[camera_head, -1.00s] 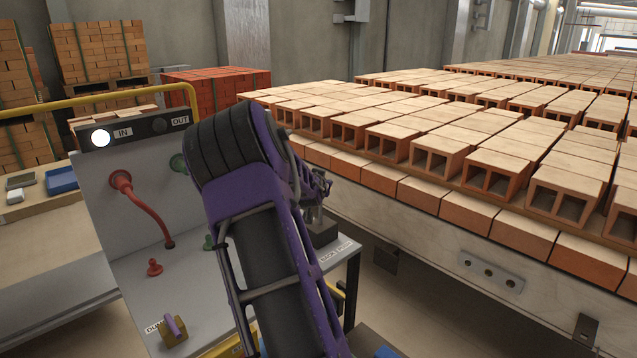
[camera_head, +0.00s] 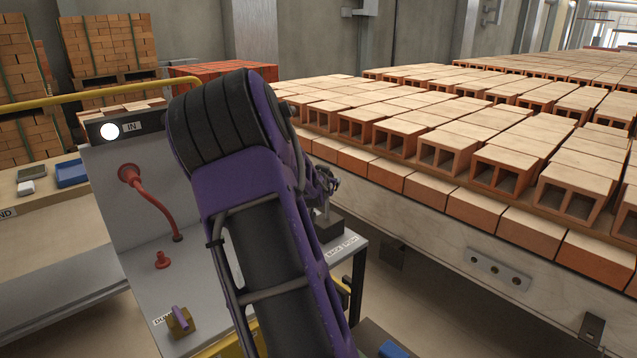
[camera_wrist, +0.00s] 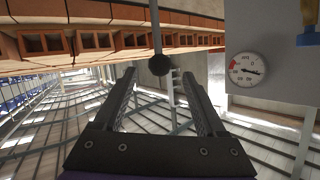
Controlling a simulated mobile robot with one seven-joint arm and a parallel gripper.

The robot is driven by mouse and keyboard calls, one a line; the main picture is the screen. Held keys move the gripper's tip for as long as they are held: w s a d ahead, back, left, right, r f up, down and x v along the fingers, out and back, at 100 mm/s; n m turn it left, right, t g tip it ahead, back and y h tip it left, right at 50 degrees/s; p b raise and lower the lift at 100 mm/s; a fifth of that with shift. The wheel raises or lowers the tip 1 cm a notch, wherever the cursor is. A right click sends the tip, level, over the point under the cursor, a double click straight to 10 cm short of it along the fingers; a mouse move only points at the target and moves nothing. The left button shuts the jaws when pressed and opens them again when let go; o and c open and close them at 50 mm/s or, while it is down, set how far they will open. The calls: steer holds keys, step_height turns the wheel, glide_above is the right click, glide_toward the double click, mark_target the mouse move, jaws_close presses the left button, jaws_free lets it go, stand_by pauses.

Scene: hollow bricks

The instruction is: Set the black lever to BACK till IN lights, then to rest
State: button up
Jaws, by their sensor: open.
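The black lever shows in the wrist view as a round black knob (camera_wrist: 160,65) on a thin grey rod. In the head view its dark base (camera_head: 328,228) stands at the panel's right edge, beside the BACK and FRONT labels (camera_head: 342,247); my arm partly hides it. My gripper (camera_wrist: 157,80) is open, with the knob in line with the gap between its fingertips. I cannot tell whether either finger touches it, or which way the lever leans. The IN lamp (camera_head: 110,131) glows white. My arm hides the OUT lamp.
A long bed of hollow bricks (camera_head: 450,160) runs along the right. The wrist view shows a round gauge (camera_wrist: 248,70) at right.

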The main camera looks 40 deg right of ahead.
steer(key=p+v, duration=0.2)
steer(key=v, duration=1)
steer(key=shift+a+r, duration=0.1)
steer(key=shift+r, duration=0.05)
